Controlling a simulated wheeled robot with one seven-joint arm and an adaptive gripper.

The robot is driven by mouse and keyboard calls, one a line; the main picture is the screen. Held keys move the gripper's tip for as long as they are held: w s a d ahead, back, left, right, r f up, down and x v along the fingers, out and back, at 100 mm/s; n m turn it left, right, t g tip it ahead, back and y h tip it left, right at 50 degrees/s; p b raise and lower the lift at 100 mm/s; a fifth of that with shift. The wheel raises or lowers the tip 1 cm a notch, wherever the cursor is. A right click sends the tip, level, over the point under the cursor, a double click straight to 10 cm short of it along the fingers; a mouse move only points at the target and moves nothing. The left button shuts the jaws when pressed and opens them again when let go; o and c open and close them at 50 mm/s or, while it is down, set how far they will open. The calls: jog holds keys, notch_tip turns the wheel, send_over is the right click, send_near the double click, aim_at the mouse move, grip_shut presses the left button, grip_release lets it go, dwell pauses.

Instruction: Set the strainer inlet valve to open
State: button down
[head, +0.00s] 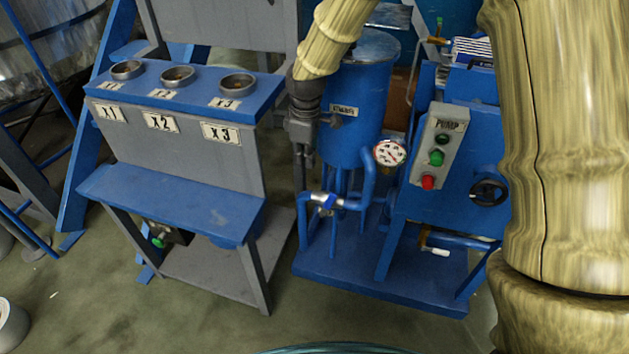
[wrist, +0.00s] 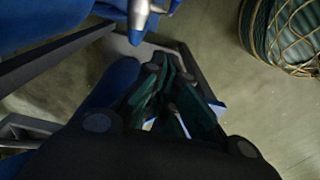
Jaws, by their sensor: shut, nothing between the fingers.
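The strainer (head: 355,110) is a blue upright cylinder with a small label, right of centre in the head view. A small valve (head: 324,201) with a silver body and a blue handle sits on the blue pipe at its lower front; I take it as the inlet valve. The handle's exact setting is too small to tell. My gripper (head: 303,150) points down in front of the strainer's left side, above and slightly left of the valve. In the wrist view my gripper (wrist: 166,75) is shut and empty. A silver and blue fitting (wrist: 138,18) shows beyond it, apart from the fingers.
A pressure gauge (head: 389,152) stands right of the valve. A pump panel (head: 437,147) with green and red buttons and a black handwheel (head: 488,192) are further right. A blue and grey stand (head: 180,145) with three cups is left. Open floor (head: 190,320) lies in front.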

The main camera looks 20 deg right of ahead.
jog(key=b, duration=0.2)
send_over(328, 205)
jog(key=w+a, duration=0.5)
jog(key=a, duration=0.1)
notch_tip(328, 205, down, 10)
jog(key=shift+s+d+f, duration=0.25)
jog(key=shift+s+d, duration=0.35)
jog(key=shift+d, duration=0.3)
jog(key=shift+s+d+f, duration=0.25)
jog(key=shift+s+d, duration=0.35)
jog(key=shift+d, duration=0.3)
